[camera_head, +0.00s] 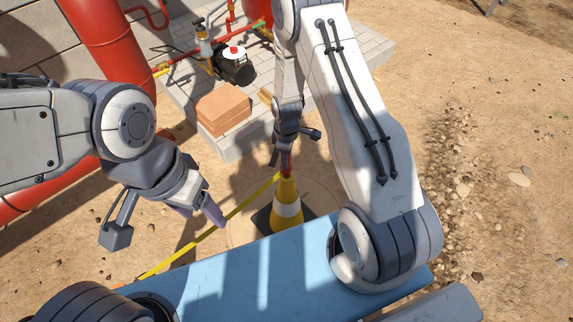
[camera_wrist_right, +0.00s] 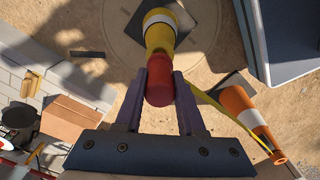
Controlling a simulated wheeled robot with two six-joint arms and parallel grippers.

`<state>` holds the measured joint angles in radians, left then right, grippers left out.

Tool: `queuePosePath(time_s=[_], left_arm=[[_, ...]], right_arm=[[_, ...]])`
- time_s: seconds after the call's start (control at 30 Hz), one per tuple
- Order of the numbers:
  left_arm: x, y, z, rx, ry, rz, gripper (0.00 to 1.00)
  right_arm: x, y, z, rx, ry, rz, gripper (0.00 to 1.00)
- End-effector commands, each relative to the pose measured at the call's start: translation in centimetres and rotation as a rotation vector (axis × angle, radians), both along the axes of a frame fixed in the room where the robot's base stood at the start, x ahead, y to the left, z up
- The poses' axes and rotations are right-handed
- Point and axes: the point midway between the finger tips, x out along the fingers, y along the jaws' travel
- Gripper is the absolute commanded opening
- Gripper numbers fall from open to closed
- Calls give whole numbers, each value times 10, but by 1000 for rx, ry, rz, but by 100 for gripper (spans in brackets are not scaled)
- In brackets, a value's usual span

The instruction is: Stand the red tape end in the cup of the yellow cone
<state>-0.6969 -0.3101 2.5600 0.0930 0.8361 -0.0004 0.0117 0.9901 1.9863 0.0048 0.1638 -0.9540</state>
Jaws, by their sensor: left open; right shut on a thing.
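The yellow cone (camera_head: 287,192) with a white band stands upright on a dark square base, just past the blue deck. It also shows in the right wrist view (camera_wrist_right: 160,35). My right gripper (camera_head: 281,165) is shut on the red tape end (camera_wrist_right: 159,90) at the cone's top. The red end overlaps the cone's tip in both views; the cup is hidden, so I cannot tell how far in it sits. Yellow tape (camera_head: 235,212) runs from it toward the lower left. My left gripper (camera_head: 204,212) is open and empty, left of the cone near the tape.
The blue deck (camera_head: 250,275) lies in front. Bricks (camera_head: 223,108), a black pump (camera_head: 236,68) and red pipes (camera_head: 105,40) are behind. Sandy ground at right is open.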

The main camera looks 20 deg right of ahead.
Motion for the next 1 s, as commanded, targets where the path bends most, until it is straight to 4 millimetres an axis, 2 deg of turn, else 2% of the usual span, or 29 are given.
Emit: queuePosePath(time_s=[0.13,0.23,0.47,0.97,1.0], left_arm=[[0,0,-5,0,0,0,65],[0,0,-6,0,0,0,65],[0,0,-6,0,0,0,65],[0,0,-14,0,0,0,65],[0,0,-14,0,0,0,65]], right_arm=[[-2,0,-25,0,5,-1,0],[-1,0,-35,0,1,-1,0],[-1,-1,-35,0,0,-1,0],[-2,-1,-49,0,2,-2,0],[-2,-1,-49,0,2,-2,43]])
